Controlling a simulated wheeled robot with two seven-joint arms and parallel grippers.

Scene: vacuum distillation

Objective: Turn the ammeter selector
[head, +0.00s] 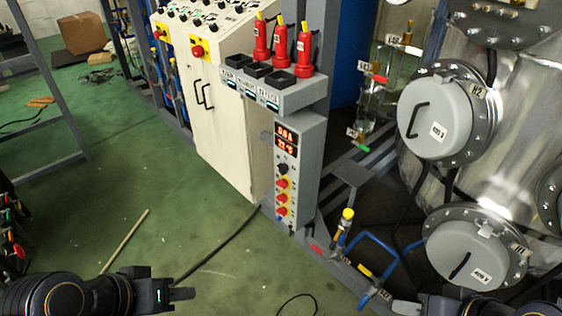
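I cannot tell for sure which control is the ammeter selector. A narrow grey control box (300,165) stands upright near the middle, with a red-digit display (287,140). Below the display are a black knob (282,168) and several red and yellow controls. A sloped control panel (205,20) at the top carries several small black knobs and red buttons. My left gripper (182,294) is low at the left, over the floor and well short of the box. My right gripper (405,307) is at the bottom edge, partly cut off. Neither touches a control.
A white cabinet (215,120) stands left of the box. Red bottles (282,48) stand above it. A metal vessel with round hatches (435,115) fills the right. Blue hoses and a yellow-capped valve (347,214) lie between. The green floor is mostly clear, with a stick (125,240) and cables.

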